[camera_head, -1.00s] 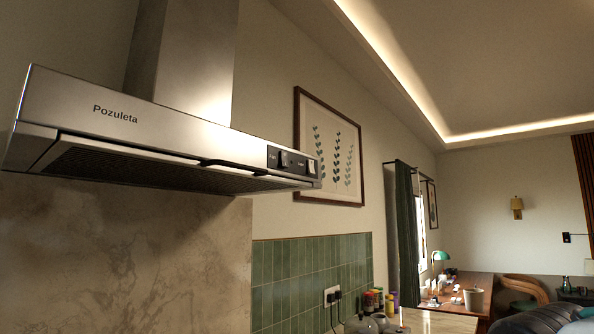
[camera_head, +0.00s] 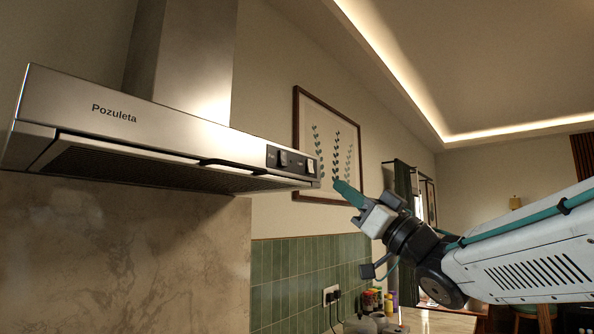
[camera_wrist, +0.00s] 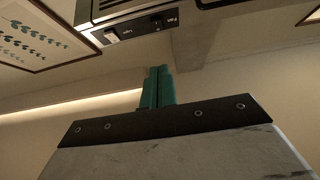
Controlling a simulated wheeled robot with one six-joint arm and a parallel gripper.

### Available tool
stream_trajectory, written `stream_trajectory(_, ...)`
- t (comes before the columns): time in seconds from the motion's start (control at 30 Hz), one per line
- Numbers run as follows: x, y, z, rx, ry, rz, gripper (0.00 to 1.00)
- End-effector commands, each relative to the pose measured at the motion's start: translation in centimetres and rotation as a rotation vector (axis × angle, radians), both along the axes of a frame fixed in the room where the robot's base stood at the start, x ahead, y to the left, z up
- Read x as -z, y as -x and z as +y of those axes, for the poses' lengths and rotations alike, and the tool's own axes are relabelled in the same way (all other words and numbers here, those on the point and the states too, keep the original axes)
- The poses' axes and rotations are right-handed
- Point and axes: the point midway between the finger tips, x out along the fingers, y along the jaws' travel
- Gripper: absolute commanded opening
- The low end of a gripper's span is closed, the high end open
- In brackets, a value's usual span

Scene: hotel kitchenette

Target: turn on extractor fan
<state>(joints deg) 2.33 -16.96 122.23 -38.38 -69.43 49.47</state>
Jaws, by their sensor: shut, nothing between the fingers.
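The extractor fan (camera_head: 150,120) is a steel hood marked "Pozuleta" on the wall at the left of the head view. Its dark control panel (camera_head: 291,160) is at the right end of the front face, with a dark switch and a light switch (camera_head: 311,167). The panel also shows at the top of the wrist view (camera_wrist: 140,27). My gripper (camera_head: 340,184) has teal fingers, shut and empty, just right of the panel and slightly lower. In the wrist view the fingers (camera_wrist: 158,75) point up toward the hood's underside, apart from the panel.
A framed leaf picture (camera_head: 330,148) hangs on the wall behind my gripper. Green tiles (camera_head: 290,275), a wall socket with plugs (camera_head: 331,295) and several jars (camera_head: 372,300) are below. Open air lies in front of the hood.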

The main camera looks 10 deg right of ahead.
Motion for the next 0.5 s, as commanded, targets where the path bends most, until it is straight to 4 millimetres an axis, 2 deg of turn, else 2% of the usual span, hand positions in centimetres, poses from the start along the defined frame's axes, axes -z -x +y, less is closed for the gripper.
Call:
stream_trajectory(0.33,-0.1,-0.1,0.1,-0.002,0.0,-0.002,0.0)
stream_trajectory(0.5,-1.1,-1.1,1.1,-0.004,0.0,0.0,0.0)
